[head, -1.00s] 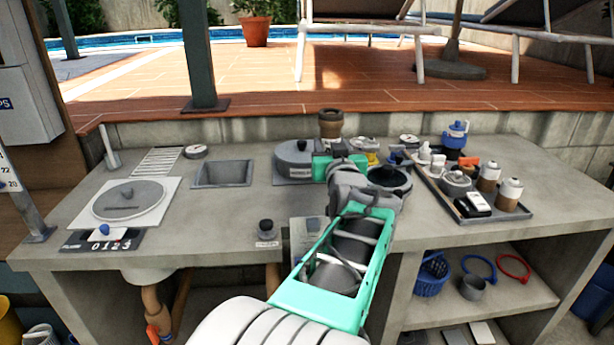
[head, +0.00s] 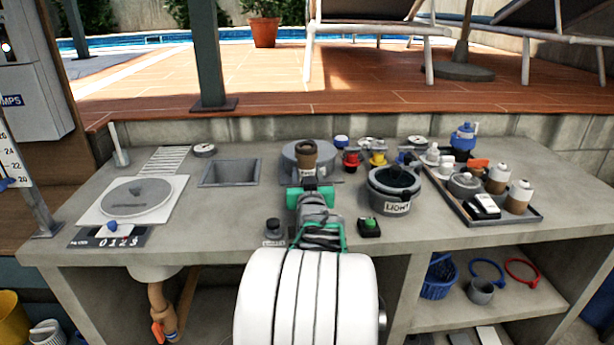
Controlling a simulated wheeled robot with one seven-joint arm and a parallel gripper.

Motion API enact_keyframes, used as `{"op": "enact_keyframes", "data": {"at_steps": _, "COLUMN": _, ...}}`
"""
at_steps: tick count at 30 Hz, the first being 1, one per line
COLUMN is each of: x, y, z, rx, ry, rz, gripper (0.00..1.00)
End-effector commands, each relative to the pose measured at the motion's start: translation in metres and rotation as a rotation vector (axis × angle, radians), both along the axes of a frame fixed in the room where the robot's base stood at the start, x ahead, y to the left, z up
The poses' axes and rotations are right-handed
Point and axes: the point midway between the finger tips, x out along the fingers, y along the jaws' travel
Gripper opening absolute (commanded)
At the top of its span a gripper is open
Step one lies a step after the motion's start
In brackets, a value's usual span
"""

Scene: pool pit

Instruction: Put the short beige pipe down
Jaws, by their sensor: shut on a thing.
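The short beige pipe (head: 306,163) is upright, with a dark brown band round its top and a small pale label low on its side. My gripper (head: 309,187) is just in front of it and shut on it. The fingertips are mostly hidden behind the green gripper body. The pipe stands out against a round grey lidded unit (head: 288,152) at the back of the counter (head: 235,215). I cannot tell whether its bottom touches the counter, as my gripper hides it.
A dark pot labelled LIGHT (head: 397,207) and a small green-buttoned box (head: 369,226) are to the right. Red and yellow valves (head: 378,158) stand behind. A small dark knob (head: 272,228) is to the left, beyond it a square basin (head: 231,173). A loaded tray (head: 465,212) is far right.

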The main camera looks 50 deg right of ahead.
Motion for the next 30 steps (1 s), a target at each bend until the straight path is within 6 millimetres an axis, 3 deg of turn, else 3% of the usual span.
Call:
{"op": "enact_keyframes", "data": {"at_steps": 5, "x": 0.000, "y": 0.000, "z": -0.002, "rx": -0.002, "ry": -0.002, "rz": 0.000, "gripper": 0.09}}
{"op": "enact_keyframes", "data": {"at_steps": 6, "x": 0.000, "y": 0.000, "z": -0.003, "rx": 0.000, "ry": 0.000, "rz": 0.000, "gripper": 0.46}}
{"op": "enact_keyframes", "data": {"at_steps": 13, "x": 0.000, "y": 0.000, "z": -0.002, "rx": 0.001, "ry": 0.001, "rz": 0.000, "gripper": 0.65}}
{"op": "enact_keyframes", "data": {"at_steps": 23, "x": 0.000, "y": 0.000, "z": 0.004, "rx": 0.001, "ry": 0.000, "rz": 0.000, "gripper": 0.66}}
{"op": "enact_keyframes", "data": {"at_steps": 30, "x": -0.036, "y": 0.038, "z": 0.002, "rx": -0.002, "ry": -0.001, "rz": -0.003, "gripper": 0.66}}
